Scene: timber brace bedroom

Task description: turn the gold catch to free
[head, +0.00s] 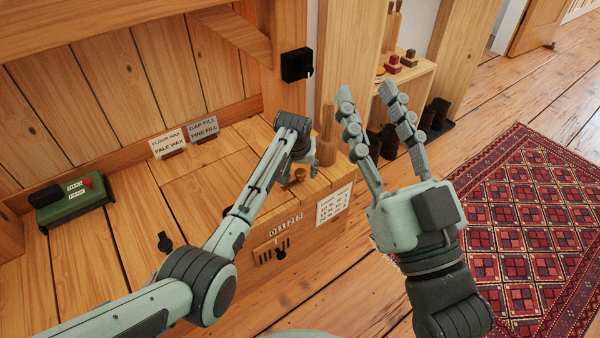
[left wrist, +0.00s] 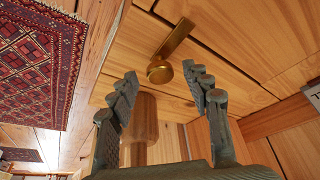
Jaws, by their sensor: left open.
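The gold catch (head: 300,175) is a small brass knob on a flat bar, on the wooden bench top near its front right end. In the left wrist view the catch (left wrist: 160,72) lies just beyond my fingertips, roughly centred between them, with its bar running up and right. My left gripper (head: 304,153) hovers close to it; its fingers (left wrist: 160,88) are spread and empty. In the head view the left fingers are mostly hidden behind the wrist. My right gripper (head: 367,92) is raised at the right, fingers apart and empty, away from the catch.
An upright wooden cylinder (head: 327,130) stands near my left gripper, and also shows in the left wrist view (left wrist: 141,130). Label cards (head: 203,127), a green box (head: 70,203) and a black knob (head: 165,242) are on the bench. A red rug (head: 535,220) covers the floor right.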

